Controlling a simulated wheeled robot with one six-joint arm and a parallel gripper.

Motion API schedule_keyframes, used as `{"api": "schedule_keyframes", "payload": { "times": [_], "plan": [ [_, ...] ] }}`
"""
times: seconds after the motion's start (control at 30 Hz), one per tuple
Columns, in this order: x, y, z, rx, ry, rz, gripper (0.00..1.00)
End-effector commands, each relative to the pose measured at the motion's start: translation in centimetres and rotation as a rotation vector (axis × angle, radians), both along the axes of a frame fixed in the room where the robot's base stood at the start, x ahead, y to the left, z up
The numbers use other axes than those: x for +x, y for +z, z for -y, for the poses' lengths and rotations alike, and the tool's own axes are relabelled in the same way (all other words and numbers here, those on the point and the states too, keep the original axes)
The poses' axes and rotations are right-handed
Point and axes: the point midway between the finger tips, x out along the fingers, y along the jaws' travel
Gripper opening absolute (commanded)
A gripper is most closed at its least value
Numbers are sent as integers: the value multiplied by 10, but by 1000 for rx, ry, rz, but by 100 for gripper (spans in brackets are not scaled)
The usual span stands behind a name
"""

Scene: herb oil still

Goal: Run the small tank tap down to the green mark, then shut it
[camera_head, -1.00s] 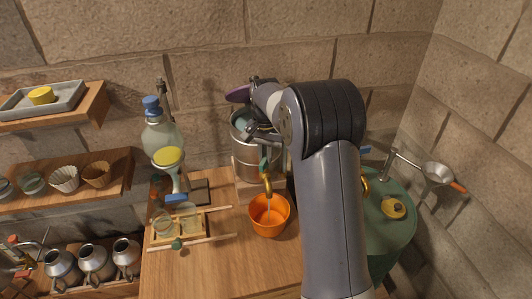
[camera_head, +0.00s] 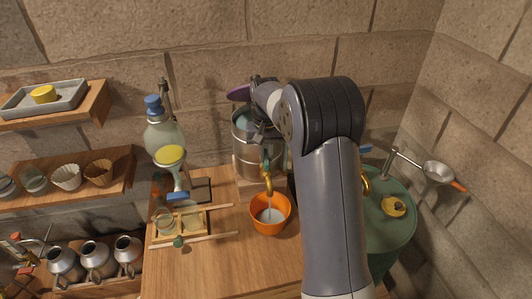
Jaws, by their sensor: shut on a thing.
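The small metal tank (camera_head: 245,160) stands at the back of the wooden bench, with bluish liquid showing inside its open top. Its brass tap (camera_head: 267,178) points down at the front, with a teal part just above the spout. A thin pale stream falls from the spout into the orange bowl (camera_head: 284,218), which holds some pale liquid. My gripper (camera_head: 264,148) is at the tank's front, shut on what seems to be the tap handle; my arm partly hides it. I cannot make out the green mark.
A glass bottle with a blue cap (camera_head: 163,137) and a small wooden rack (camera_head: 182,239) stand left of the bowl. A green drum (camera_head: 395,215) stands right of my arm. Shelves line the left wall. The bench front is clear.

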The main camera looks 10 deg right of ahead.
Motion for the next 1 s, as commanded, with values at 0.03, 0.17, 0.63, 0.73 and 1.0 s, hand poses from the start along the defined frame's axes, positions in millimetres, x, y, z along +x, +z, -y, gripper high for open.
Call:
{"api": "schedule_keyframes", "payload": {
  "times": [0.03,0.17,0.63,0.73,1.0],
  "plan": [
    [0,1,0,1,0,2,0],
    [0,1,0,1,-1,2,0],
    [0,0,0,0,-2,1,34],
    [0,2,0,0,-2,1,34],
    [1,42,0,0,-2,7,34]
  ]
}}
